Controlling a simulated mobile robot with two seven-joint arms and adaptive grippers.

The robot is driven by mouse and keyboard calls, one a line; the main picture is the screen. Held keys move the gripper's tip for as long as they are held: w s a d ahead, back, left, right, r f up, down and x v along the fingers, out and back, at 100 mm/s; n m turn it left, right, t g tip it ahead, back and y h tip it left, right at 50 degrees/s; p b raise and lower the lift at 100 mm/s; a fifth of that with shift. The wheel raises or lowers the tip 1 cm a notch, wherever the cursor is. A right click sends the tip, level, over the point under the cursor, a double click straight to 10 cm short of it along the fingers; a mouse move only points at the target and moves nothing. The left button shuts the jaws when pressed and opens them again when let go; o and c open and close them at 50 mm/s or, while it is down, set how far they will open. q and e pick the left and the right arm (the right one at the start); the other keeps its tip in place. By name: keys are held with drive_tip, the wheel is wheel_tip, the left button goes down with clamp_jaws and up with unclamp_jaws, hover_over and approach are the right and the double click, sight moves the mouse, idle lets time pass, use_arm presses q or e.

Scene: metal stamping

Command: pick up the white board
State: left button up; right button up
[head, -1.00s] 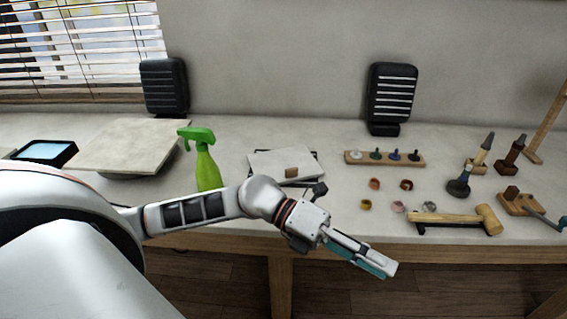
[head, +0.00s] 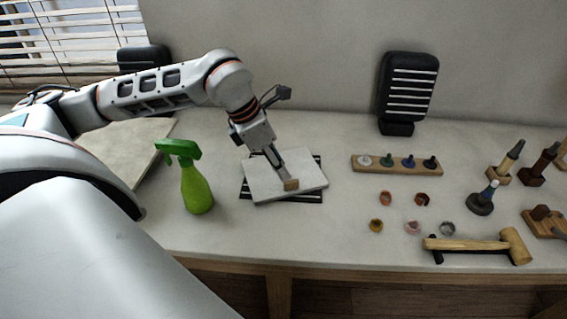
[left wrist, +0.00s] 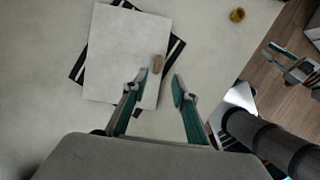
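The white board (head: 265,187) lies flat and slightly turned on a black striped mat (head: 310,196) on the worktable. A small wooden block (head: 291,185) rests on it near one edge. My left gripper (head: 277,160) points down over the board. In the left wrist view its fingers (left wrist: 160,84) are apart with nothing between them. One finger is over the white board (left wrist: 117,55), the other beyond its edge, beside the wooden block (left wrist: 158,64). I cannot tell whether they touch the board. What seems to be my right gripper (left wrist: 285,55) shows over the floor; its opening is unclear.
A green spray bottle (head: 196,188) stands left of the board. To the right are a wooden rack (head: 397,170) with several small stamps, several small cups (head: 385,198), a mallet (head: 465,244) and stamping tools. A black speaker-like box (head: 408,85) stands by the wall.

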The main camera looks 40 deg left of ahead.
sight(290, 181)
use_arm(q)
drive_tip(key=shift+x, duration=1.3)
drive_tip(key=p+x, duration=0.1)
drive_tip(key=x, duration=0.4)
drive_tip(key=shift+w+a, duration=0.15)
drive_tip(key=shift+a, duration=0.05)
clamp_jaws()
